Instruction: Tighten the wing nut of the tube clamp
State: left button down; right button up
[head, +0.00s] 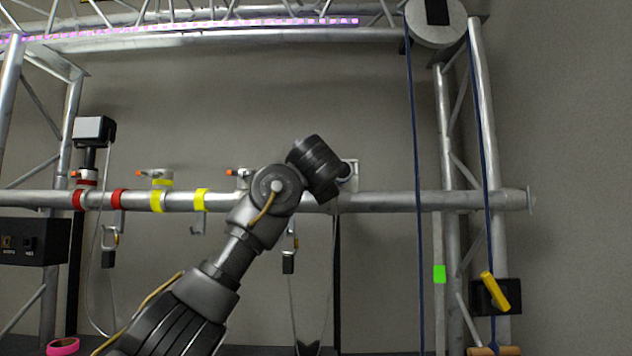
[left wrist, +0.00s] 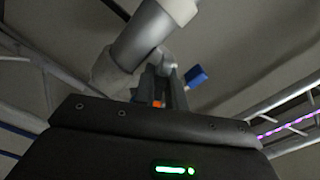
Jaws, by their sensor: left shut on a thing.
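The horizontal truss tube (head: 430,201) crosses the head view. My left arm reaches up from below, and its dark wrist hides its gripper and part of a silver clamp (head: 352,167). In the left wrist view, my left gripper (left wrist: 165,88) has its fingers close together beside the grey tube (left wrist: 143,38). A small orange piece (left wrist: 157,104) shows between the fingers, probably the wing nut of the tube clamp. The gripper is shut on it. Most of the clamp is hidden there. My right gripper is not in view.
Other clamps with orange ends stand along the tube, one by a yellow band (head: 157,200). Red bands (head: 118,199) lie farther left. A blue rope (head: 415,150) hangs from a pulley (head: 436,22) on the right. A yellow handle (head: 495,291) is at lower right.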

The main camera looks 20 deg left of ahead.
pick_arm(q)
jog(key=m, duration=0.5)
jog(key=shift+f+m+p, duration=0.2)
jog(key=shift+m+p, duration=0.1)
jog(key=shift+m, duration=0.1)
dwell(0.4)
jog(key=c, duration=1.4)
grip_release()
jog(key=shift+c, duration=0.2)
jog(key=shift+s, duration=0.1)
